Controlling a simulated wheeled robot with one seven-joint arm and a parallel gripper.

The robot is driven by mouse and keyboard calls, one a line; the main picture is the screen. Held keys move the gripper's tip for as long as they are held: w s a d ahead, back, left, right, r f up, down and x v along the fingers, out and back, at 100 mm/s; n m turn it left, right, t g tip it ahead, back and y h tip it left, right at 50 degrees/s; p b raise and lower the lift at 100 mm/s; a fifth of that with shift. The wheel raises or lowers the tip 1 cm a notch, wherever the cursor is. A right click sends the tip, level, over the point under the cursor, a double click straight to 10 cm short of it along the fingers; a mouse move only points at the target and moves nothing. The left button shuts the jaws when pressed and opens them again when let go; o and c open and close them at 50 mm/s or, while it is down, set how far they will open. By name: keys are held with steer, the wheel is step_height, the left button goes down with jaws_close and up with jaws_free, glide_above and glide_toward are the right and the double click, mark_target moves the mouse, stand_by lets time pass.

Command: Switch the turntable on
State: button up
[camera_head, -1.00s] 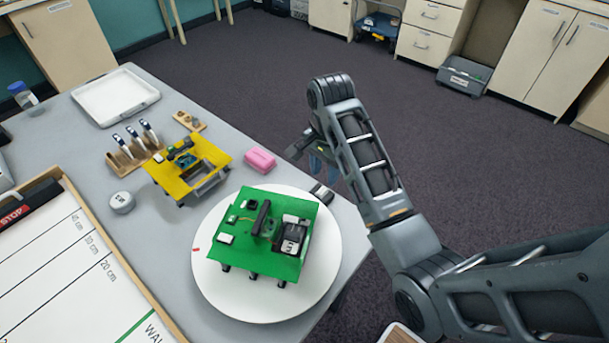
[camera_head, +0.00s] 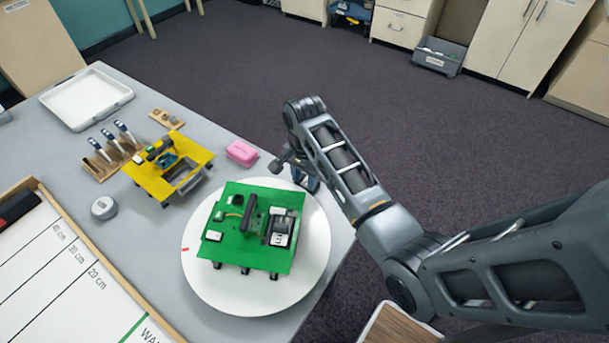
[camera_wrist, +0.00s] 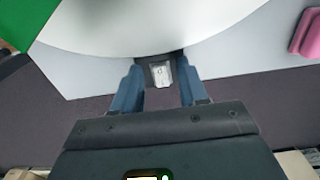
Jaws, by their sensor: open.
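The turntable (camera_head: 312,270) is a round white disc on the grey table, bearing a green board with parts on it. In the wrist view its white disc (camera_wrist: 160,35) fills the top. A small dark housing with a pale rocker switch (camera_wrist: 160,73), marked with a "0", projects from the turntable's edge. My gripper (camera_wrist: 158,92) is open, with its blue fingers on either side of the switch housing and nothing held. Whether the fingers touch the housing, I cannot tell. In the head view my gripper (camera_head: 300,176) is at the disc's far right edge, partly hidden by my arm.
A green board (camera_head: 228,248) stands on the disc, and its edge shows in the wrist view (camera_wrist: 30,20). A pink block (camera_head: 242,153) and a yellow board (camera_head: 150,181) are beyond the turntable. A wood-framed ruled board (camera_head: 112,292) lies at left. Dark floor is open at right.

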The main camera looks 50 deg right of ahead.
jaws_close()
